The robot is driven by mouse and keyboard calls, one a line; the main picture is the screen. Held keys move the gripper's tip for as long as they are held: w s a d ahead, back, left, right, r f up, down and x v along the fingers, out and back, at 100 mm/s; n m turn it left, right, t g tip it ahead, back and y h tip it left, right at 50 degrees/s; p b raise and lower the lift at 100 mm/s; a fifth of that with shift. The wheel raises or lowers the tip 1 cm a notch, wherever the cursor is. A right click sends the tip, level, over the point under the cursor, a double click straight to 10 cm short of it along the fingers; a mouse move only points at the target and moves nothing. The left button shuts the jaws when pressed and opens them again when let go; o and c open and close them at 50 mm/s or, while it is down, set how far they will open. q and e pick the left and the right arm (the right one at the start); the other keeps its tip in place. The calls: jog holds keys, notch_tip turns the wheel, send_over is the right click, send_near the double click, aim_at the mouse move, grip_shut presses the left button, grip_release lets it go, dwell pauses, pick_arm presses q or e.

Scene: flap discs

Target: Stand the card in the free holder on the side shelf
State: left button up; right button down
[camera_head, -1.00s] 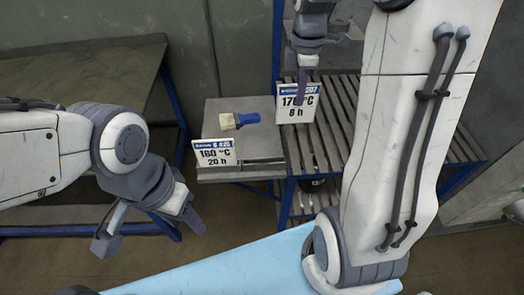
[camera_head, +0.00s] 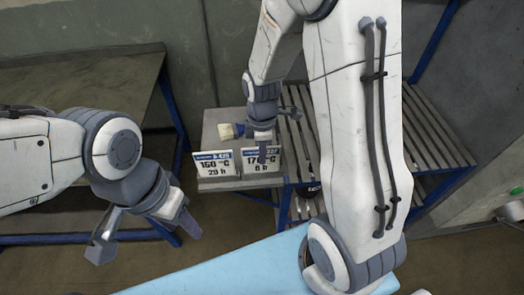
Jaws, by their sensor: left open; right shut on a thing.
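The white card with a blue top strip reading 170 °C, 8 h (camera_head: 250,168) is upright at the front right of the side shelf (camera_head: 225,184). My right gripper (camera_head: 262,154) is shut on it from above and covers part of its face. A similar card reading 160 °C, 20 h (camera_head: 213,164) stands just to its left, with a small gap between them. The free holder cannot be made out; whether the held card's lower edge touches it or the shelf is unclear. My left gripper (camera_head: 146,232) is open and empty at the lower left, away from the shelf.
A brush (camera_head: 228,131) with a pale head lies on the shelf behind the cards, close to my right gripper. A slatted rack (camera_head: 425,130) on a blue frame adjoins at right. A dark table (camera_head: 90,85) stands at left. A light blue surface (camera_head: 225,272) is in front.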

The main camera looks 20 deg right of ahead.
jog(key=shift+f, duration=0.2)
jog(key=c, duration=1)
grip_release()
